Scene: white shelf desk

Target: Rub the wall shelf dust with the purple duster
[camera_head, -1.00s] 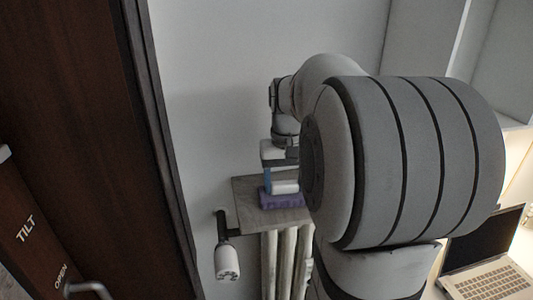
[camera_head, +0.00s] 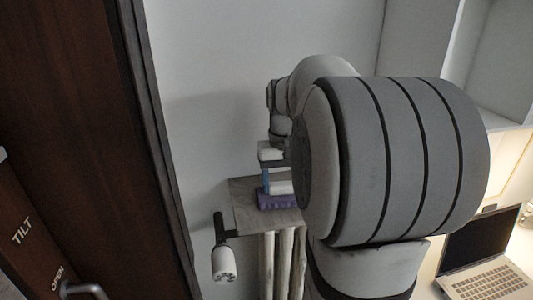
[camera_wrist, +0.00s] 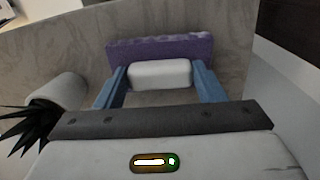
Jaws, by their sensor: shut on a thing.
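The purple duster (camera_head: 278,201) lies with its purple pad on the wall shelf (camera_head: 246,215), and it also shows in the wrist view (camera_wrist: 160,48). Its white handle (camera_wrist: 160,74) sits between the two blue fingers of my gripper (camera_wrist: 160,76), which is shut on it. In the head view my gripper (camera_head: 277,184) is over the shelf, partly hidden behind my own arm. The grey-brown shelf surface also shows in the wrist view (camera_wrist: 50,55). I cannot make out dust on the shelf, and its right part is hidden by my arm.
A white pot (camera_wrist: 62,90) with a dark spiky plant stands on the shelf, left in the wrist view. A white spotlight (camera_head: 225,262) hangs at the shelf's left. A radiator (camera_head: 284,262) is below. A dark wooden door (camera_head: 70,100) stands left, and an open laptop (camera_head: 485,255) lies right.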

